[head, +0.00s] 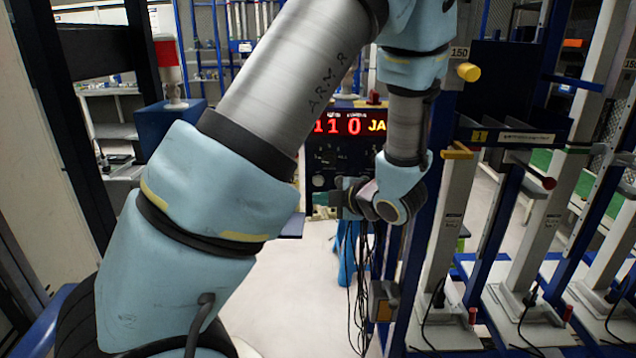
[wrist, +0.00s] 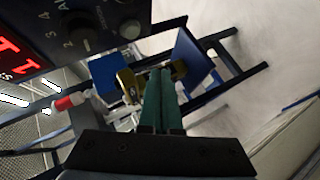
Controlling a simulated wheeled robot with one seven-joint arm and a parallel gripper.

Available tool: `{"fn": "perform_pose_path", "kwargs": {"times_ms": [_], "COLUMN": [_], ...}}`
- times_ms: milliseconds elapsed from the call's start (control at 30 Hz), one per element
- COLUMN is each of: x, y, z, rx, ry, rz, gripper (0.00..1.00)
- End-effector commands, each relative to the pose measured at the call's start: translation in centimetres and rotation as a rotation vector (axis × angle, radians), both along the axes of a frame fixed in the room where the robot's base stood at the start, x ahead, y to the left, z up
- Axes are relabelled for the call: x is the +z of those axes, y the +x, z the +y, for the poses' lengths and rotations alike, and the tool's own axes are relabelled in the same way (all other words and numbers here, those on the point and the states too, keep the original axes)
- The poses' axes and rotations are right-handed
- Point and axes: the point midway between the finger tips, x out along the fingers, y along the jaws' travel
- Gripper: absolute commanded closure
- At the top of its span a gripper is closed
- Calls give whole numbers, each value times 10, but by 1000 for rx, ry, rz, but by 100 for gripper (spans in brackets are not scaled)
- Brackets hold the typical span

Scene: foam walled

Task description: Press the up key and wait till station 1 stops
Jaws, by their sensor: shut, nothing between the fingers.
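A dark control panel (head: 335,160) stands in the middle of the head view, with a lit red display (head: 349,124) reading "1", "1 0" and "JA". The panel corner (wrist: 115,15) also shows tilted in the wrist view, with a round knob and part of the red display (wrist: 20,58). I cannot make out the up key. My gripper (wrist: 161,75) is shut and empty, its green fingers together. In the head view my gripper (head: 340,198) is at the panel's lower part, partly hidden by my wrist. I cannot tell whether it touches. Which column is station 1 is unclear.
Several white-columned stations (head: 446,228) with blue frames stand close on the right. Black cables (head: 362,270) hang below the panel. A blue box (head: 165,125) with a red-topped post stands at left. Pale floor (head: 275,310) is open in the middle. My arm hides much of the centre.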

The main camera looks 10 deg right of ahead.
Motion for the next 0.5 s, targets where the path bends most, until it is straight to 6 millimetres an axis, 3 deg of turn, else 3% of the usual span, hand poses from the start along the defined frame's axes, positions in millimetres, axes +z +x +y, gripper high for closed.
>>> {"fn": "perform_pose_path", "kwargs": {"times_ms": [200,500], "x": [0,0], "y": [29,49], "z": [-5,-9], "rx": [1,-1], "ry": [0,0], "rz": [-1,1], "gripper": [100,100]}}
